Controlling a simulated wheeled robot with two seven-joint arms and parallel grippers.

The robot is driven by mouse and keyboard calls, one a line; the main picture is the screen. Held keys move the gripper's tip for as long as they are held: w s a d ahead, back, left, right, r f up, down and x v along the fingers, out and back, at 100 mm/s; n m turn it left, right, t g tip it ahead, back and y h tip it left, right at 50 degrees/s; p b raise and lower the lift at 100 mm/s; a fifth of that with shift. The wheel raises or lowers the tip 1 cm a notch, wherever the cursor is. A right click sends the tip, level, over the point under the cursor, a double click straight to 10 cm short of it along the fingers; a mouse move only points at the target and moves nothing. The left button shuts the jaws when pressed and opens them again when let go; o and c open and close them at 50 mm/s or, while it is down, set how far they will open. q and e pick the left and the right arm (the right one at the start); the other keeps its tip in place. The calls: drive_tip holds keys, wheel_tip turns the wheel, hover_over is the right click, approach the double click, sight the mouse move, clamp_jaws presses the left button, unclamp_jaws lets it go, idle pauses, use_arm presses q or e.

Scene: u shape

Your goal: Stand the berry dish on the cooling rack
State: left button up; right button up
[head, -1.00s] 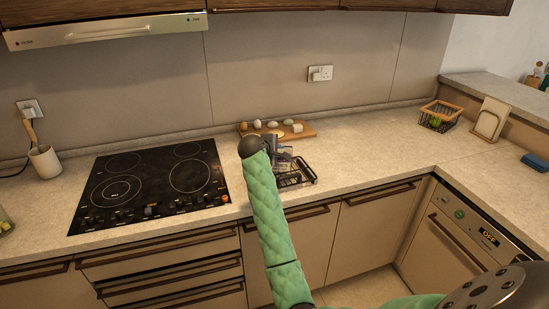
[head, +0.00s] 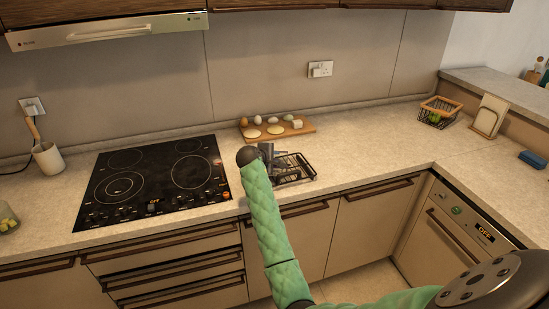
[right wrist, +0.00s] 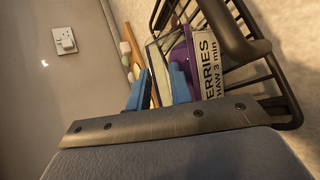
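The berry dish (right wrist: 206,62) shows in the right wrist view as a purple piece with a white label reading "ERRIES" and "THAW 3 min". It stands tilted in that view, close beside my right gripper's blue fingers (right wrist: 158,90). The fingers show a gap, but whether they grip part of the dish is unclear. The cooling rack (head: 296,170) is a black wire rack near the counter's front edge; its bars (right wrist: 275,85) run beside the dish. In the head view my right gripper (head: 268,152) is at the rack's left end, mostly hidden by my sleeve. My left gripper is not in view.
A wooden board (head: 290,128) with eggs and pale pieces lies behind the rack. A black hob (head: 150,187) is to the left. A wire basket (head: 437,113) stands at the back right. The counter right of the rack is clear.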

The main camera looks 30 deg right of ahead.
drive_tip(key=shift+o, duration=1.3)
